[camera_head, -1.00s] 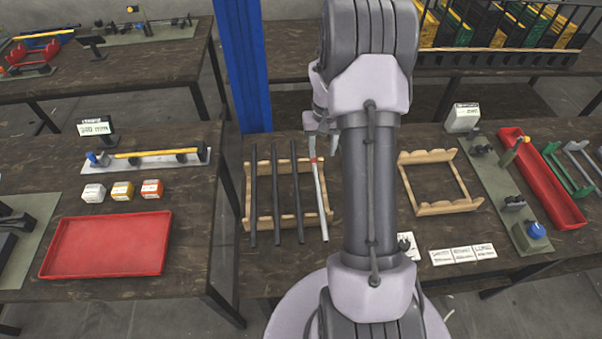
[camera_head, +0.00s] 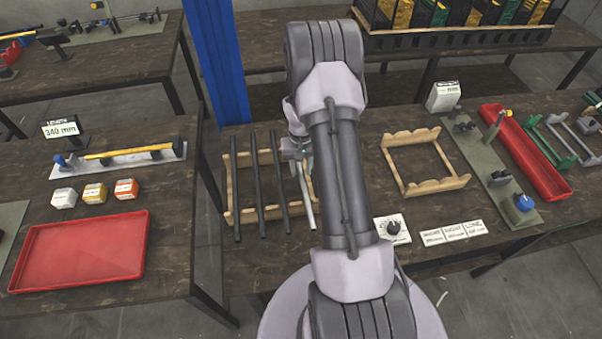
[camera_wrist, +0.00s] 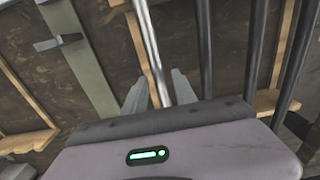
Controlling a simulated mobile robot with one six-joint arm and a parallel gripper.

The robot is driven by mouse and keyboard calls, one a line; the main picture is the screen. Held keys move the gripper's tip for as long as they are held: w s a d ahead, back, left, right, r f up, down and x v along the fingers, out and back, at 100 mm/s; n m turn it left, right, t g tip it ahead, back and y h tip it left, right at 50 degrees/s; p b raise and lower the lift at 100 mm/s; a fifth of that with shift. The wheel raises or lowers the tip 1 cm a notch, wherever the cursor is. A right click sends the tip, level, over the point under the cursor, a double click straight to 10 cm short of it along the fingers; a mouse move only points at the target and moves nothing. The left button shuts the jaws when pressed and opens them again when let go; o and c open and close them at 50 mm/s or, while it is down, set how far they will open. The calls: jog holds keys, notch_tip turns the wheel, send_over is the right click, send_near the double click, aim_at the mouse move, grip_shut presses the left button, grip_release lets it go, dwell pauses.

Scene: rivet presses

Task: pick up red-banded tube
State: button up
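The silver tube (camera_head: 307,199) lies in the wooden rack (camera_head: 232,212), at the right of three dark tubes (camera_head: 259,185). Its red band is not visible now; my gripper and arm cover part of the tube in the head view. My gripper (camera_head: 298,157) is over the tube's upper part. In the wrist view the silver tube (camera_wrist: 153,50) runs between the two fingers of my gripper (camera_wrist: 159,90), with gaps showing on both sides. The fingers are open, and the tube appears not gripped.
A dark tube (camera_wrist: 205,50) lies close beside the silver one. An empty wooden rack (camera_head: 390,165) stands to the right, with a red tray (camera_head: 530,155) beyond. Another red tray (camera_head: 80,252) is on the left table.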

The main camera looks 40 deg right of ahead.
grip_shut()
dwell(1.2)
